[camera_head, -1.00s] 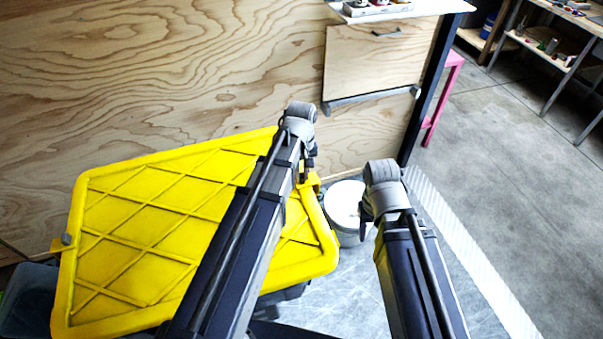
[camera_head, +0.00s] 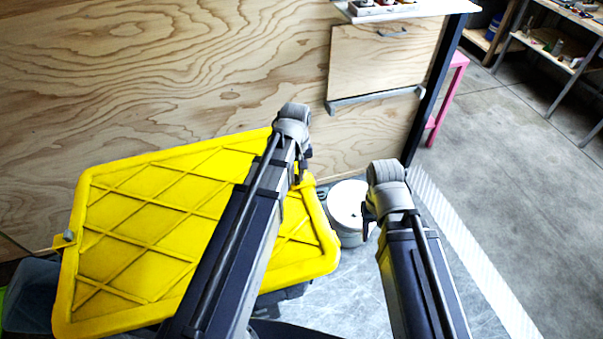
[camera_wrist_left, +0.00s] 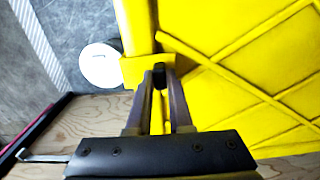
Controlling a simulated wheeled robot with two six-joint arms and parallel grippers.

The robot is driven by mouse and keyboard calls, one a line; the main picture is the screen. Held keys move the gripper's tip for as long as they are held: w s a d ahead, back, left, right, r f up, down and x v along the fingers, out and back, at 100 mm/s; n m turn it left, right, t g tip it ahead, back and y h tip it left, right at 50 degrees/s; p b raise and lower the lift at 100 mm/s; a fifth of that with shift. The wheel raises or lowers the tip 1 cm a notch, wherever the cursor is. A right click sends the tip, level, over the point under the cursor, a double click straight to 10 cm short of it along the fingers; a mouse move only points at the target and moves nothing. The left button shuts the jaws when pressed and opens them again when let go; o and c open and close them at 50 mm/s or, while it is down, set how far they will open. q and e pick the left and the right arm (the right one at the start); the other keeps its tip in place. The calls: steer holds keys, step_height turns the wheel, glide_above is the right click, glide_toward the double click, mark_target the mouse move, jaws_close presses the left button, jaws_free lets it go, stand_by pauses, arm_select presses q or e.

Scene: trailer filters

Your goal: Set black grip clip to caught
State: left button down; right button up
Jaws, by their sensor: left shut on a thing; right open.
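The black grip clip (camera_wrist_left: 158,70) shows in the left wrist view as a small dark piece between my left fingertips, at the edge of the yellow lid (camera_wrist_left: 240,35). My left gripper (camera_wrist_left: 159,82) is shut on it. A yellow tab (camera_wrist_left: 133,71) sticks out from the lid edge beside the fingertips. In the head view my left gripper (camera_head: 302,178) is at the lid's right edge, and my arm hides the clip there. Whether the clip is caught cannot be told. My right gripper (camera_head: 369,214) is open and empty, right of the lid.
A white round bucket (camera_head: 346,203) stands between the lid and my right gripper. A plywood wall (camera_head: 180,70) rises behind the lid. A pink stool (camera_head: 450,95) and a white shelf (camera_head: 410,12) are further back. Grey floor at the right is clear.

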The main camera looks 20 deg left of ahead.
arm_select(q)
steer(key=c, duration=0.8)
jaws_free()
step_height(320, 180, up, 8)
steer(key=p, duration=0.8)
steer(key=shift+f, duration=0.1)
steer(key=shift+s+d, duration=0.15)
steer(key=shift+d, duration=0.05)
steer(key=s+d+m+y, duration=0.1)
steer(key=s+d+m, duration=0.9)
steer(key=s+d, duration=0.2)
steer(key=shift+s+m, duration=0.3)
steer(key=shift+s, duration=0.05)
